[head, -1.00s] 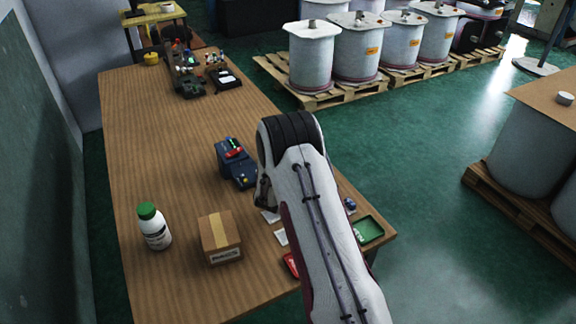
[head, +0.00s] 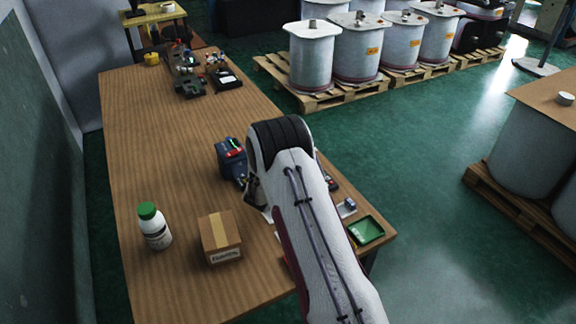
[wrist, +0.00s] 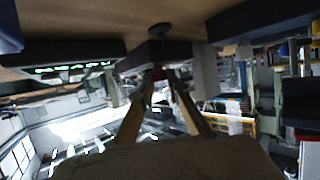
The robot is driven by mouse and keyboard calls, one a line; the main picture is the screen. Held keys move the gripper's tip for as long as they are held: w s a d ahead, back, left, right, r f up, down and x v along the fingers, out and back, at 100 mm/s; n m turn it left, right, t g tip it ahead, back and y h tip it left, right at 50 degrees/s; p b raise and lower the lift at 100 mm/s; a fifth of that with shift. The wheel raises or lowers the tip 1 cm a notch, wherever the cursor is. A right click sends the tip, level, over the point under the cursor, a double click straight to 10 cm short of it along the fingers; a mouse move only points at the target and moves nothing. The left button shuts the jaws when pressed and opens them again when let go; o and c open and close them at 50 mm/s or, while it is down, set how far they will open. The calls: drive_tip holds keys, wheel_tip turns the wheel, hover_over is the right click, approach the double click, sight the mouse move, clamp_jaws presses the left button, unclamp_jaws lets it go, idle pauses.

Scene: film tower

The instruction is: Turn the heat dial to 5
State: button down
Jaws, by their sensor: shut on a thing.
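The blue device (head: 229,163) with red and green lit marks stands on the table, left of my arm. My gripper (head: 252,190) is low at its front right side, mostly hidden behind my own wrist in the head view. In the wrist view the two fingers of my gripper (wrist: 164,73) come together at a small dark and red part of the device, and are shut on what seems to be the heat dial. The dial's face and its numbers are hidden or too dark to read.
A white bottle with a green cap (head: 153,227) and a cardboard box (head: 220,238) stand on the table (head: 160,130) left of my arm. A green tray (head: 367,231) lies near the right corner. The table's left side is clear.

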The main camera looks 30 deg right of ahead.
drive_tip(key=shift+m+g+h, duration=0.3)
drive_tip(key=shift+m+g, duration=0.2)
drive_tip(key=c, duration=1.9)
unclamp_jaws()
drive_tip(key=shift+a, duration=0.1)
drive_tip(key=shift+v, duration=5.95)
